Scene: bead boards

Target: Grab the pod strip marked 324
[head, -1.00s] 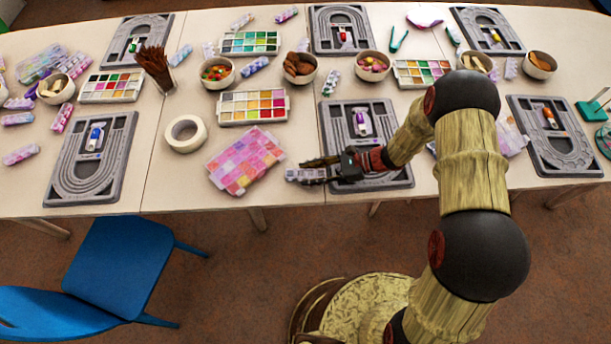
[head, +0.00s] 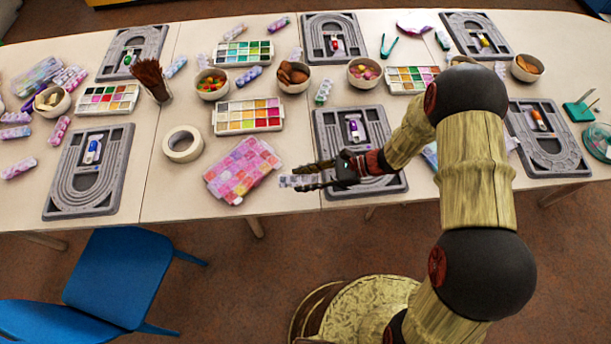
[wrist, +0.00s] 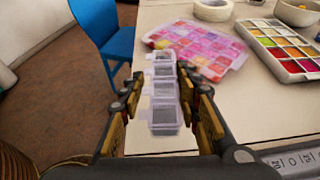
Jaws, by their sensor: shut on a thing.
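A clear pod strip (wrist: 164,92) with several square compartments shows between the fingers of my gripper (wrist: 160,85) in the wrist view. My gripper is shut on it, and the strip sticks out past the fingertips. In the head view the strip (head: 289,181) extends left from my gripper (head: 305,178), near the table's front edge. The compartments look clear or greyish. I cannot read a number on the strip. The fingers hide parts of its sides.
A pink bead box (head: 242,169) lies just left of the strip. A grey bead board (head: 322,140) lies behind and under my gripper. A white tape roll (head: 183,144) and a colourful bead tray (head: 248,131) stand farther back. A blue chair (head: 125,270) stands in front of the table.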

